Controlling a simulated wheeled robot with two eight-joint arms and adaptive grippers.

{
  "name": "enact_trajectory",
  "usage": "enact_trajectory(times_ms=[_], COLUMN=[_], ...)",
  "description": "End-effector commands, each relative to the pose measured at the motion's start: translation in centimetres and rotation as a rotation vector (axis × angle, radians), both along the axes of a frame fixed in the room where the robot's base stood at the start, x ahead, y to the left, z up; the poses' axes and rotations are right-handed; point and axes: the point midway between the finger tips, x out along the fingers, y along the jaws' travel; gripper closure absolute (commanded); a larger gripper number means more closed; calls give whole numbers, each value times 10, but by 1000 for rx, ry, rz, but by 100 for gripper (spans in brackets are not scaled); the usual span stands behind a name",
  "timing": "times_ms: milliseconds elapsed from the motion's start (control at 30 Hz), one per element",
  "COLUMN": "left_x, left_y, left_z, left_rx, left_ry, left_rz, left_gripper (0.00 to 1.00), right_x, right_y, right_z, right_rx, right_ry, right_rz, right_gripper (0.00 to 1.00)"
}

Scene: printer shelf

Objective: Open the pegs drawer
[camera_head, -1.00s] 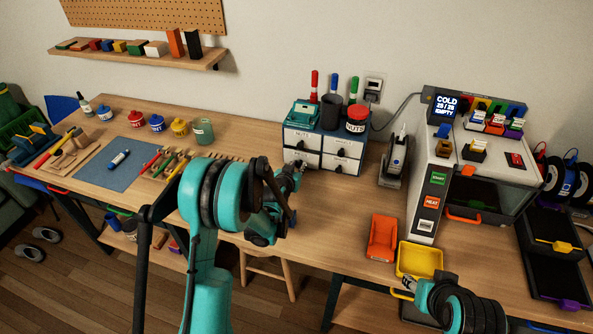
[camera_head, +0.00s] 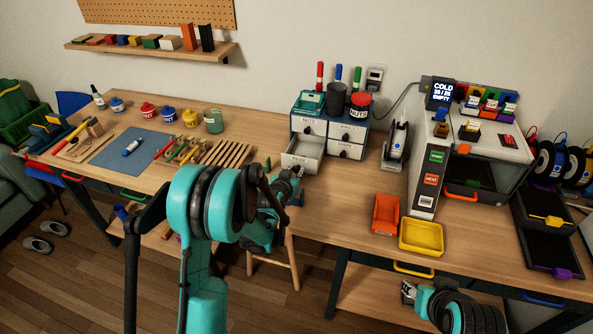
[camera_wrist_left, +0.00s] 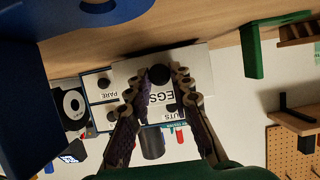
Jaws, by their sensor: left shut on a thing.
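The small drawer cabinet (camera_head: 338,122) stands against the wall, and its lower left drawer, the pegs drawer (camera_head: 300,164), is pulled out with its inside showing. My left gripper (camera_head: 297,173) is at the drawer front. In the left wrist view its fingers (camera_wrist_left: 160,82) are on both sides of the knob, shut on it. My right gripper (camera_head: 408,291) is low at the front edge, far from the cabinet.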

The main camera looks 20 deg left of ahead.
Motion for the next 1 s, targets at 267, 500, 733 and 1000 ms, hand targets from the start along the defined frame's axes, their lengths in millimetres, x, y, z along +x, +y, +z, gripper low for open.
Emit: enact_trajectory(times_ms=[267,500,733,1000], left_x=[0,-1,-28,-83], left_y=[0,0,1,3], left_z=[0,1,12,35], left_rx=[0,0,-1,-1], left_ry=[0,0,0,0], left_rz=[0,0,0,1], left_gripper=[59,59,59,59], right_x=[0,0,0,0], right_y=[0,0,0,0], right_z=[0,0,0,0], right_rx=[0,0,0,0], right_ry=[0,0,0,0], right_rz=[0,0,0,0], right_gripper=[60,60,60,60])
